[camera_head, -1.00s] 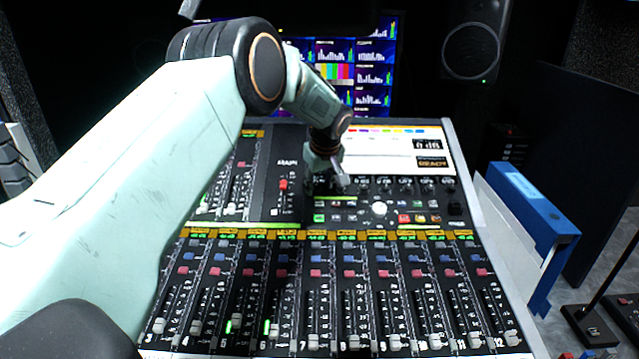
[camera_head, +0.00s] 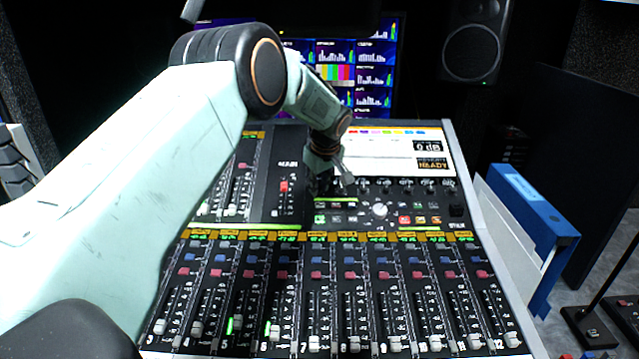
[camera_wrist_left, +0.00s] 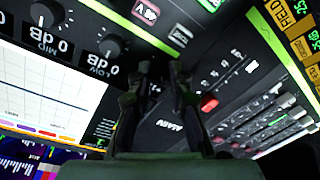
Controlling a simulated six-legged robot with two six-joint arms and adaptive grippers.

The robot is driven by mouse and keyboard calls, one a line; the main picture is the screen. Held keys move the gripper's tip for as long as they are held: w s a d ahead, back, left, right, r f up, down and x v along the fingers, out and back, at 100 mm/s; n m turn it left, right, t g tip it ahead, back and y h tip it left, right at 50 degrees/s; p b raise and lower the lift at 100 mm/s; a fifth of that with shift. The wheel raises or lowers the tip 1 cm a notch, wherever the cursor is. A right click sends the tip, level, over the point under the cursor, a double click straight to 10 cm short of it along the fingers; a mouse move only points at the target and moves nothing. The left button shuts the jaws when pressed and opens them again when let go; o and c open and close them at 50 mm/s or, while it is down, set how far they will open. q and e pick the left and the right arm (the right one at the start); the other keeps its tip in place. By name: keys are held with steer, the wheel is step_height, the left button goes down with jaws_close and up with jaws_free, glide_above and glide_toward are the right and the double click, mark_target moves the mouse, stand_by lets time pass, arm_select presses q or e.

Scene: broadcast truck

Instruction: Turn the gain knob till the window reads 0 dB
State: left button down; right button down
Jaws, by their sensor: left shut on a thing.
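The mixing console (camera_head: 455,205) fills the middle of the head view. Its window (camera_head: 427,146) at the upper right reads 0 dB, above a yellow READY panel. My left gripper (camera_head: 322,188) reaches down to the left end of the knob row on the console. My right gripper is in neither view.
The MID knob (camera_wrist_left: 47,13) and LOW knob (camera_wrist_left: 112,45) stand close to the fingers, each labelled 0 dB. Channel faders (camera_head: 350,340) line the console's front.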

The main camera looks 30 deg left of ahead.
arm_select(q)
steer(key=n, duration=0.3)
steer(key=shift+w+r+p, duration=0.1)
steer(key=shift+p, duration=0.25)
steer(key=c, duration=1.2)
jaws_free()
steer(key=v, duration=1.2)
steer(key=shift+a, duration=0.15)
